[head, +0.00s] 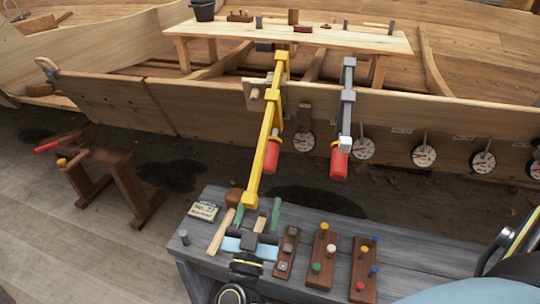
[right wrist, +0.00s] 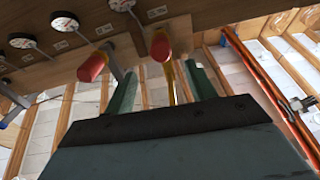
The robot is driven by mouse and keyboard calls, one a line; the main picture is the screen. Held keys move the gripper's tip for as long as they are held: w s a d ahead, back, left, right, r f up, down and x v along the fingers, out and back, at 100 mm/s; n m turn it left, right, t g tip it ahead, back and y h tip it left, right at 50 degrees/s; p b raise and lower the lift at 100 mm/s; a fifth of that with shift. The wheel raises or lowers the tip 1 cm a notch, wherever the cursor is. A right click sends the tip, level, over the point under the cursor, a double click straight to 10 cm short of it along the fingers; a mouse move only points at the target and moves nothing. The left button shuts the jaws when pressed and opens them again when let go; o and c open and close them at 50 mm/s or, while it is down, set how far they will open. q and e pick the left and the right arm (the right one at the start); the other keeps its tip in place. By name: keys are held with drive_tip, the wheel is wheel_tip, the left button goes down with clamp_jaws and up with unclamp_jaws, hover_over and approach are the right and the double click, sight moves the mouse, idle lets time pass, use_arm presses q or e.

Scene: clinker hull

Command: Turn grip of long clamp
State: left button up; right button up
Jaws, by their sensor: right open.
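The long yellow clamp (head: 265,125) hangs over the hull's top plank and slants down toward the bench. Its red grip (head: 271,158) is below the plank edge; it also shows in the right wrist view (right wrist: 160,44). A grey clamp (head: 347,100) hangs to its right, with its own red grip (head: 338,163), also in the right wrist view (right wrist: 91,67). My right gripper (head: 257,214) is open above the bench. In the right wrist view its green fingers (right wrist: 162,88) stand on either side of the yellow bar, with the yellow clamp's grip beyond the tips. My left gripper is out of view.
A grey bench (head: 435,250) carries a mallet (head: 219,232), a small sign (head: 204,210) and peg boards (head: 323,253). Several dials (head: 424,155) line the hull plank (head: 205,110). A plank table (head: 350,40) with tools stands behind. A brown wooden stand (head: 105,160) is at left.

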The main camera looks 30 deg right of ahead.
sight(270, 158)
drive_tip(key=b+x, duration=0.1)
drive_tip(key=x, duration=1)
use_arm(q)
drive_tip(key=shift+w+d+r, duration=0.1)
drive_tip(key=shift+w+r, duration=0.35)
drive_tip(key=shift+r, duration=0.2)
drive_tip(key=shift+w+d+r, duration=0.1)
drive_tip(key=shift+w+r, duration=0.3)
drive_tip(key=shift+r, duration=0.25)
use_arm(e)
drive_tip(key=shift+w+d+r, duration=0.3)
drive_tip(key=shift+w+d, duration=0.15)
drive_tip(key=shift+w, duration=0.05)
drive_tip(key=shift+c, duration=0.5)
drive_tip(key=c, duration=0.9)
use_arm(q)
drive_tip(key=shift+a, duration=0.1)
use_arm(e)
drive_tip(key=shift+m+p, duration=0.4)
drive_tip(key=shift+m, duration=0.9)
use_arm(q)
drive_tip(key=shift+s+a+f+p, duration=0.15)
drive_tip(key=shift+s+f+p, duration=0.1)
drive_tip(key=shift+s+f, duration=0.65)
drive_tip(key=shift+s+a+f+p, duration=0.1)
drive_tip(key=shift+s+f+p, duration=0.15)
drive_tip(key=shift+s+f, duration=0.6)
use_arm(e)
drive_tip(key=shift+m, duration=1.4)
